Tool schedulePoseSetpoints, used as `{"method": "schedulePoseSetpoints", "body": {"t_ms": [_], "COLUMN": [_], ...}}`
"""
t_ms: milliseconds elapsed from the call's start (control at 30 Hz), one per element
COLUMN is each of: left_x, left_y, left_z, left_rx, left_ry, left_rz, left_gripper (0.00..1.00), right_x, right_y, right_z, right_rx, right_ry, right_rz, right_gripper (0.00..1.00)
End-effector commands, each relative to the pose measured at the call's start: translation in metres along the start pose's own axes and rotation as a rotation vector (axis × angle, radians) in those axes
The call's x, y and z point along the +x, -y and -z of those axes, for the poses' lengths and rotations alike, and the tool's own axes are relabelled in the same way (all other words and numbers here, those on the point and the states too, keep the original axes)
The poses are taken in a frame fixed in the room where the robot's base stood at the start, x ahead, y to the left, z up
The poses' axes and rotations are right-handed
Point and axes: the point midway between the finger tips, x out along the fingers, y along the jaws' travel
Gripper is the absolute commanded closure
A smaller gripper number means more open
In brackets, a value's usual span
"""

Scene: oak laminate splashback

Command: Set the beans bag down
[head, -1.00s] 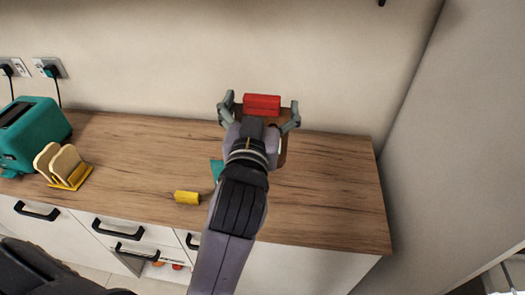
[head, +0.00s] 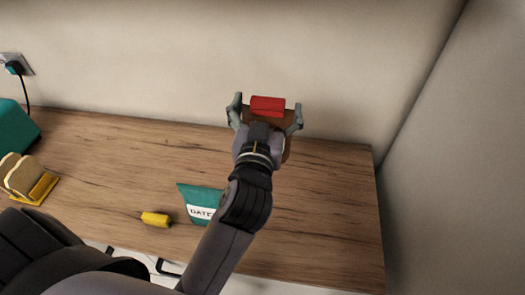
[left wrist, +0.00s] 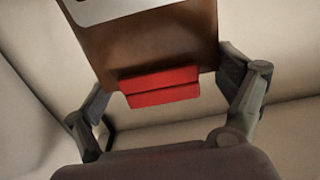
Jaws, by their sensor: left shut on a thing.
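The brown bag (left wrist: 160,45), with a red clip (head: 268,105) across its end and part of a white label, is between the fingers of my left gripper (head: 267,110). My left gripper is shut on it, over the back right part of the counter near the wall. The label's text is out of view in the left wrist view, and most of the bag is hidden behind my gripper in the head view. I cannot tell whether the bag touches the counter. My right gripper is not in view.
On the wooden counter (head: 330,215), a teal bag marked DATE (head: 198,198) lies partly behind my arm, with a yellow piece (head: 156,219) beside it. Bread slices in a yellow rack (head: 38,188) and a teal toaster (head: 14,132) stand left. The counter's right end is clear.

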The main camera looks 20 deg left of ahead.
Motion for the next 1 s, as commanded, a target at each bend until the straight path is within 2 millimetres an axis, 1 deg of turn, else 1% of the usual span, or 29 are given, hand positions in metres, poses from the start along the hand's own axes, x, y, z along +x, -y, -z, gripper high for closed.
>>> {"method": "schedulePoseSetpoints", "body": {"t_ms": [33,100,200,300,467,733,833,1000], "left_x": [-0.001,0.000,0.000,-0.001,0.000,0.000,0.000,0.000], "left_y": [0.000,0.000,0.000,0.000,0.000,0.000,0.000,0.000], "left_z": [-0.017,-0.035,-0.056,-0.071,-0.082,-0.119,-0.123,-0.123], "left_rx": [0.007,0.006,0.004,0.003,0.001,0.001,0.000,-0.001], "left_ry": [0.003,0.001,0.000,-0.002,-0.004,-0.002,-0.003,-0.005], "left_rz": [-0.002,-0.002,-0.001,-0.002,-0.001,-0.001,-0.002,-0.002], "left_gripper": [0.71,0.71,0.71,0.71,0.71,0.71,0.71,0.71], "right_x": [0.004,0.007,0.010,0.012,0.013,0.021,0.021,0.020], "right_y": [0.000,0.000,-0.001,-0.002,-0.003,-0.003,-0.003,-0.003], "right_z": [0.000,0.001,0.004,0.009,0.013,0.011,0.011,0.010], "right_rx": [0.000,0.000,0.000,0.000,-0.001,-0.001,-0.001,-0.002], "right_ry": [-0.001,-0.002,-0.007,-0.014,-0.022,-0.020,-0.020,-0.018], "right_rz": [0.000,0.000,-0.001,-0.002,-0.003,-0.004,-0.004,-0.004], "right_gripper": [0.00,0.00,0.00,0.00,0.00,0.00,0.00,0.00]}}
